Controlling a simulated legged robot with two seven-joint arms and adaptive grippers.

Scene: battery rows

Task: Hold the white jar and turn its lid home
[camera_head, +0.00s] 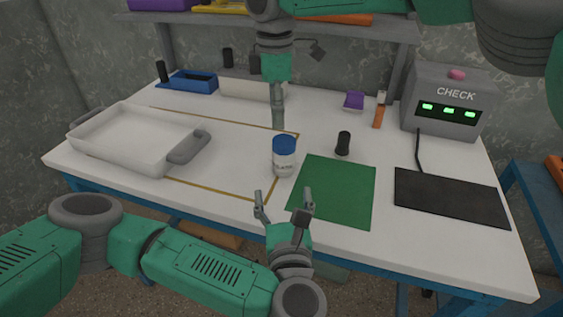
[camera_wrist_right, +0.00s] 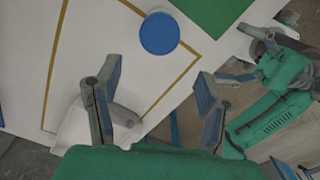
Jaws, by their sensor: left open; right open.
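In the right wrist view the lid (camera_wrist_right: 159,33) shows from above and hides the jar. My left gripper (camera_head: 284,196) is open and empty in front of the jar, at the table's near edge. My right gripper (camera_head: 278,122) is above and behind the jar in the head view, pointing down. In its wrist view its fingers (camera_wrist_right: 153,97) are open and empty, apart from the lid.
A green mat (camera_head: 334,191) and a black pad (camera_head: 450,198) lie to the right. A dark cylinder (camera_head: 343,143) stands near the jar. A white tray (camera_head: 130,138) with a grey handle is at left. The CHECK box (camera_head: 452,105) stands back right, and a blue bin (camera_head: 190,82) back left.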

